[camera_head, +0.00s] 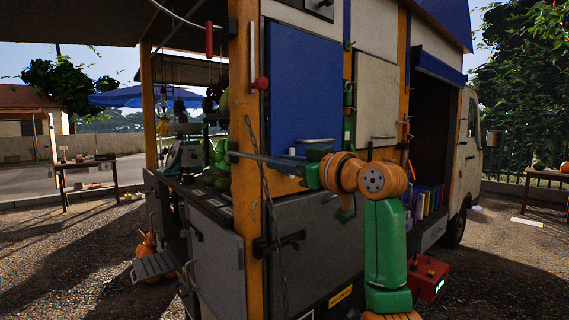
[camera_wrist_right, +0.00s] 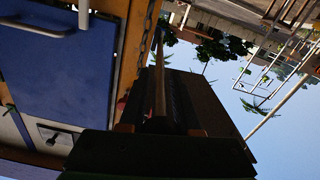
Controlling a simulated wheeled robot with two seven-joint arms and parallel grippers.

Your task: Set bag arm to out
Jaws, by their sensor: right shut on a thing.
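The bag arm (camera_head: 265,160) looks like a thin grey rod beside the truck's orange corner post, running left to right in the head view from a dark end at the post. In the right wrist view, the rod (camera_wrist_right: 160,75) extends up from between the dark jaws of the right gripper (camera_wrist_right: 160,124). The jaws hide the gripped part. My left gripper is not in view.
A chain (camera_head: 266,200) hangs along the orange post (camera_head: 244,120), close to the rod. The blue panel (camera_head: 304,85) with a light handle is behind and above my right gripper. A red box (camera_head: 428,277) is at lower right. Fruit (camera_head: 219,155) lies on the counter at left.

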